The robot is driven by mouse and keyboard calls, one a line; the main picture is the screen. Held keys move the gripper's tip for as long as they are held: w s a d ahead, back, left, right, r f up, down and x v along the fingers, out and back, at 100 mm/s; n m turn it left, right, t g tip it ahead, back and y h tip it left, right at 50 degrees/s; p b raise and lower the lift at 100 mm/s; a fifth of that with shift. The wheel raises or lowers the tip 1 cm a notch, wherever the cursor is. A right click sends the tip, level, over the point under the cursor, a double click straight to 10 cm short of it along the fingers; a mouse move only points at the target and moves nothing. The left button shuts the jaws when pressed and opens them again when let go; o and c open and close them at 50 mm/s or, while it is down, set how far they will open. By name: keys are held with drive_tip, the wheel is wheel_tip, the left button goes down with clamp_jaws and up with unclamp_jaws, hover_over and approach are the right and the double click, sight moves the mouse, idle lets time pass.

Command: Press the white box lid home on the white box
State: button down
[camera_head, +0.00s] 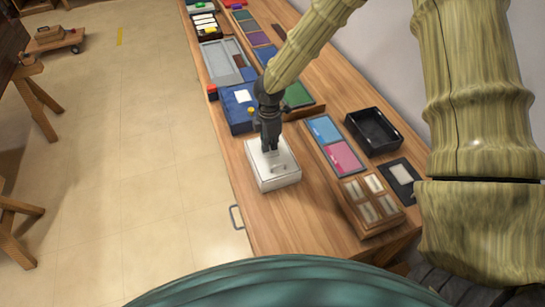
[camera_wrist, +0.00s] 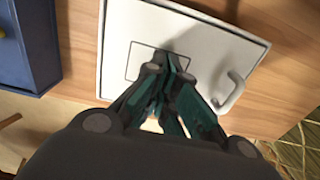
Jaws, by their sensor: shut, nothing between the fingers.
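The white box (camera_head: 280,182) stands on the wooden bench near its left edge. The white box lid (camera_head: 284,166) lies on top of it. In the wrist view the lid (camera_wrist: 208,50) shows as a pale panel with a thin outlined square and a curved white handle (camera_wrist: 231,92) on the right. My gripper (camera_head: 268,149) is shut and empty, pointing down over the lid. In the wrist view its fingertips (camera_wrist: 168,65) overlap the outlined square. I cannot tell whether they touch the lid. The seam between lid and box is too small to judge.
A blue box (camera_head: 237,108) stands just behind the white box, and also at left in the wrist view (camera_wrist: 24,45). A black tray (camera_head: 373,131), pink and blue panels (camera_head: 343,157) and a wooden compartment box (camera_head: 371,206) lie to the right. Bare bench (camera_head: 290,225) lies in front.

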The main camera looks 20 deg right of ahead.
drive_tip(key=shift+f, duration=0.5)
idle(0.8)
drive_tip(key=shift+r, duration=0.1)
drive_tip(key=shift+r+p, duration=2.95)
drive_tip(key=shift+r, duration=0.75)
